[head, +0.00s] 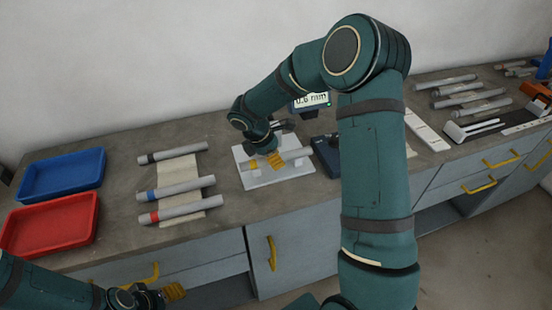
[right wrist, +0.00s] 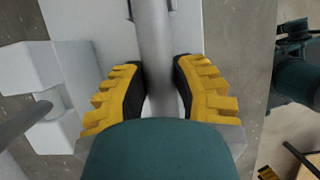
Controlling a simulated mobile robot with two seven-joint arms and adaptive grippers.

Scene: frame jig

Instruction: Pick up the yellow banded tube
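My right gripper (head: 268,162) is over the white jig plate (head: 252,182). In the right wrist view, its yellow, dark-lined fingers (right wrist: 160,88) lie close against both sides of a plain grey tube (right wrist: 154,35), with no clear gap. That tube also shows at the jig in the head view (head: 293,155). No yellow band shows on it; the arm and fingers hide part of it. Three grey tubes lie on a cream mat, banded black (head: 172,153), blue (head: 175,188) and red (head: 177,212). My left gripper (head: 172,292) is low at the bottom left, away from the tubes.
A blue tray (head: 62,188) and a red tray (head: 50,242) stand at the counter's left. A display reading 0.6 mm (head: 312,101) stands behind the jig. More grey tubes (head: 458,98) lie at the right.

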